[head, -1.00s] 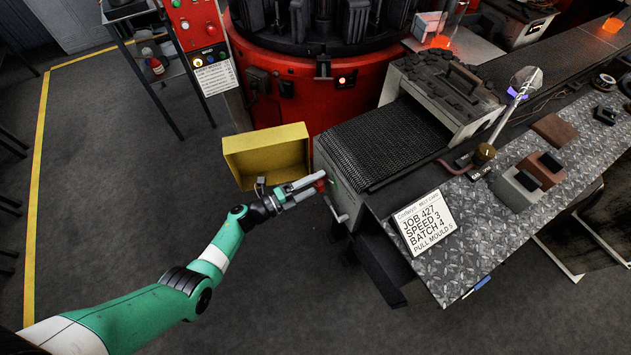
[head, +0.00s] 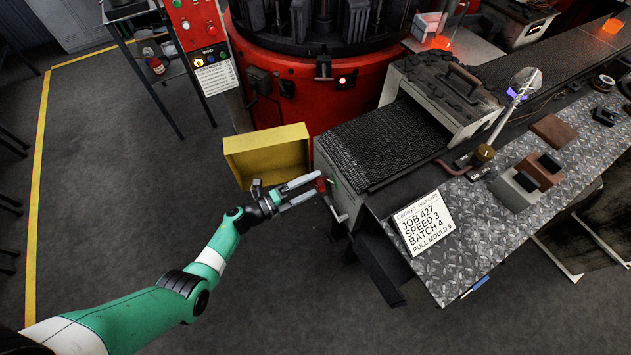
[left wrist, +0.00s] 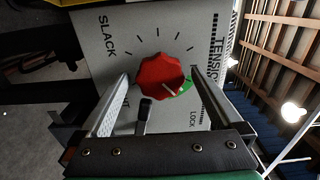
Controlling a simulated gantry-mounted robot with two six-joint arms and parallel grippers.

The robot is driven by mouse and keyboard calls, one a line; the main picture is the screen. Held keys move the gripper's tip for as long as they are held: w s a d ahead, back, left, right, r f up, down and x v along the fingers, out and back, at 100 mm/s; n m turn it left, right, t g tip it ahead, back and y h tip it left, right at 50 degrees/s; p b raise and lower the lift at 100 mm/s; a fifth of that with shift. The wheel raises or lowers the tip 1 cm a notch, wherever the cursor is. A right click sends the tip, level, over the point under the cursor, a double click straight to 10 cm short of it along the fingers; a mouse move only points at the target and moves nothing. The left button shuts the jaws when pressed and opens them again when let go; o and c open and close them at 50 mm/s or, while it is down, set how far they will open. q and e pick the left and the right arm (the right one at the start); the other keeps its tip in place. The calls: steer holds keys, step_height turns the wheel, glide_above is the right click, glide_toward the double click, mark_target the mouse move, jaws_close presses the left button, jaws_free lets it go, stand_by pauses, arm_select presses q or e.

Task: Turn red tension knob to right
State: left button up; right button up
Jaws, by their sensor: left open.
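The red tension knob (left wrist: 160,78) sits on a grey panel (left wrist: 112,30) marked SLACK at left and TENSION at right. Its white pointer line slants to the lower right in the wrist view, toward a green mark (left wrist: 187,87) at its edge. In the head view the knob (head: 320,184) shows small on the conveyor's near left end. My left gripper (head: 304,188) is open there, with its fingers pointing at the panel. In the wrist view the left gripper (left wrist: 160,75) has one finger on each side of the knob; contact is not clear. My right gripper is not in view.
A dark lever (left wrist: 145,110) and a LOCK label lie below the knob in the wrist view. A yellow bin (head: 267,152) stands just behind my gripper. The mesh conveyor (head: 380,142) and a job card (head: 423,222) lie to the right. Floor at left is clear.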

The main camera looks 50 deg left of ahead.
arm_select(q)
steer(key=p+v, duration=0.2)
steer(key=v, duration=0.8)
